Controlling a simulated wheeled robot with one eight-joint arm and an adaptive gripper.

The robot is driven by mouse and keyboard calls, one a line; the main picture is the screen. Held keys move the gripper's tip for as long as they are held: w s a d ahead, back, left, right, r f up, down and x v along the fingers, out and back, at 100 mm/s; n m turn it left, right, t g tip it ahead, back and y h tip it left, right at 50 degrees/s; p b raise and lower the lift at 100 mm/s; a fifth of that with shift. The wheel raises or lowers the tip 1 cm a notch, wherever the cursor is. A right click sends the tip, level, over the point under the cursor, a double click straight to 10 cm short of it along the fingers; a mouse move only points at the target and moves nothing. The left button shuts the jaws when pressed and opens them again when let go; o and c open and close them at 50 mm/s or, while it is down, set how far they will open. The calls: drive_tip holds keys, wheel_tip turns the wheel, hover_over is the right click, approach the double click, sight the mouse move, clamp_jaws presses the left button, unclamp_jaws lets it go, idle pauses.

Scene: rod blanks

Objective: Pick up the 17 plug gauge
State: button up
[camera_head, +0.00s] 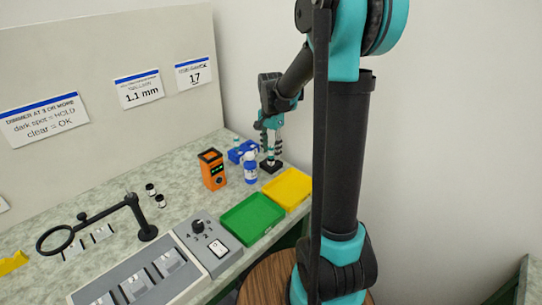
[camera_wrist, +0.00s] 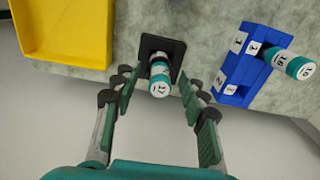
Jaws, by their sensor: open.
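The 17 plug gauge (camera_wrist: 160,78) shows in the wrist view as a white and teal cylinder with 17 on its end. It stands on a black square base (camera_wrist: 174,48). My gripper (camera_wrist: 160,86) is open, with one finger on each side of the gauge and a gap on both sides. In the head view my gripper (camera_head: 270,120) is above the black base (camera_head: 271,166) at the far end of the bench, and the gauge is largely hidden there.
A blue rack (camera_wrist: 240,68) beside the base holds a similar gauge marked 16 (camera_wrist: 298,66). A yellow tray (camera_head: 288,188), a green tray (camera_head: 252,218), a blue and white bottle (camera_head: 250,168) and an orange device (camera_head: 212,170) stand nearby. The wall sign (camera_head: 195,73) reads 17.

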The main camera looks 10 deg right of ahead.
drive_tip(key=shift+f, duration=0.1)
clamp_jaws()
idle(0.5)
